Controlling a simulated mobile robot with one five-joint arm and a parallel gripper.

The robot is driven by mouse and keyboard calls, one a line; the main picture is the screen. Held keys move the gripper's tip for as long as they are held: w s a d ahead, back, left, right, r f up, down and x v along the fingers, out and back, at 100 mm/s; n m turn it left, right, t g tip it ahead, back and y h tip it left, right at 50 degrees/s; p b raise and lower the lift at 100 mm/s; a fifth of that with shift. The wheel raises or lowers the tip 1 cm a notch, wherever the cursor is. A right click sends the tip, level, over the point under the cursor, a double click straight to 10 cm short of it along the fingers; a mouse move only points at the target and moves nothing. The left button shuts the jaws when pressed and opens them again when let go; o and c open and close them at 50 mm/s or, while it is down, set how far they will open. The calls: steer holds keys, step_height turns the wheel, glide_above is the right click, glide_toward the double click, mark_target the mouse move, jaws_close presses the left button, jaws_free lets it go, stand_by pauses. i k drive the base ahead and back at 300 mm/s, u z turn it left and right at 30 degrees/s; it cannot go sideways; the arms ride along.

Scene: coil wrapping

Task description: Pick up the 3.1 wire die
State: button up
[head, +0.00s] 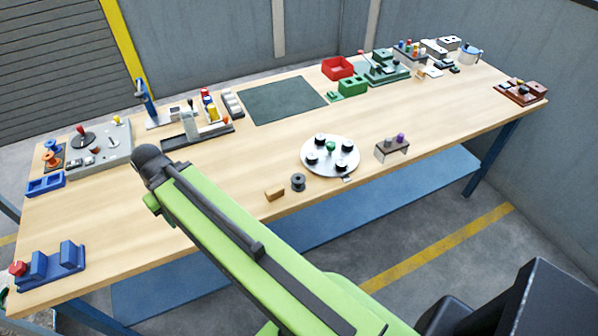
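No label is readable at this size, so I cannot tell which piece is the 3.1 wire die. A round white plate (316,161) on the table's near side carries several small black round pieces and a green knob (330,147) at its middle. A small stand (382,154) to its right holds a purple piece (400,138) and a darker piece beside it. My green arm reaches up and left over the table's near edge and ends in view at a dark rounded joint. My gripper's fingers do not show.
A dark spool (298,182) and a small wooden block (274,194) lie left of the plate. A dark green mat (283,101), a red bin (338,68) and a green fixture (384,70) stand farther back. A grey panel (108,150) and blue holders (52,268) are left.

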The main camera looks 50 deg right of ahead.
mark_target(341, 164)
steer(key=u, duration=0.85)
steer(key=k, duration=1.45)
steer(key=z, duration=0.5)
steer(key=i, duration=1)
steer(key=u, duration=0.1)
